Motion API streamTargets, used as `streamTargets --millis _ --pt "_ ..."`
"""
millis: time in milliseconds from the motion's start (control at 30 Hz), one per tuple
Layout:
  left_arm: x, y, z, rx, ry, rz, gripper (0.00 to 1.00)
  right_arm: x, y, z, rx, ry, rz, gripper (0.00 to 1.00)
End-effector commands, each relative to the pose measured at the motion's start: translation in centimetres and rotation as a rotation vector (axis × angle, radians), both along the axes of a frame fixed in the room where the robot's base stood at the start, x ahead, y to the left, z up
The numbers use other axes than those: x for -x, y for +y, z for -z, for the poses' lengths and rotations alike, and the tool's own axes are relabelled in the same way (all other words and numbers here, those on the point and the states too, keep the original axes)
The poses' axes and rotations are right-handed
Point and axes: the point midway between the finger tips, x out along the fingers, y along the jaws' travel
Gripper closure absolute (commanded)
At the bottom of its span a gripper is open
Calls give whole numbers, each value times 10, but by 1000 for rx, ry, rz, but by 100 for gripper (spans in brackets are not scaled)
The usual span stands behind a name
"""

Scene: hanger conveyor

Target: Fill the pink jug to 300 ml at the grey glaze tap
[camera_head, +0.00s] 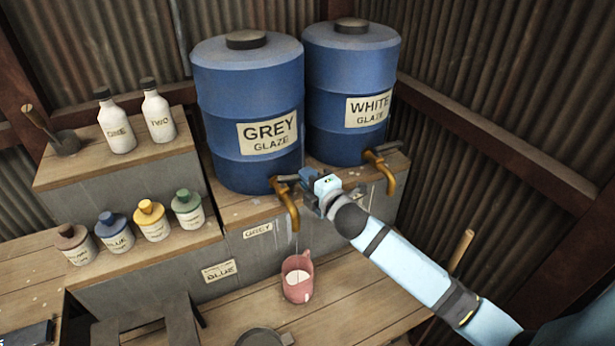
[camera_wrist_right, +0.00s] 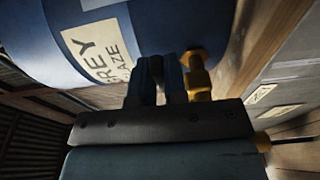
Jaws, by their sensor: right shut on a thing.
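The pink jug (camera_head: 297,287) stands upright on the lower bench, below the brass grey glaze tap (camera_head: 288,205). Pale liquid shows inside it, but its level marks cannot be read. A faint pale streak hangs below the spout; I cannot tell whether glaze is flowing. My right gripper (camera_head: 306,183) is at the grey tap, shut on its handle (camera_head: 285,178). In the right wrist view the fingers (camera_wrist_right: 168,75) are close together beside the brass tap body (camera_wrist_right: 198,78), and hide most of the handle. My left gripper is not in view.
The blue grey glaze drum (camera_head: 230,88) and white glaze drum (camera_head: 338,82) stand on the raised shelf. The white glaze tap (camera_head: 384,170) is right of my gripper. Small glaze pots (camera_head: 150,220) and two white bottles (camera_head: 158,120) stand at left. Bench right of the jug is clear.

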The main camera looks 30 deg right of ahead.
Motion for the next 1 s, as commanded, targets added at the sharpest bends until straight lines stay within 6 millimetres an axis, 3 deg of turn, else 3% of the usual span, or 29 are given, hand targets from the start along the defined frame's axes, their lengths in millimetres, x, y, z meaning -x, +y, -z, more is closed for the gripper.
streamTargets --millis 467,500,600,867,1000 --pt "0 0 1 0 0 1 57 3 1 0 0 1 50 100" --pt "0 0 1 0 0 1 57 3 1 0 0 1 50 78" --pt "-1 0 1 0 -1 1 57 3 1 0 0 0 50 62" --pt "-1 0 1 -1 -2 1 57 4 1 0 0 0 49 62" --pt "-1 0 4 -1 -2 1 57 14 1 1 0 1 49 62"
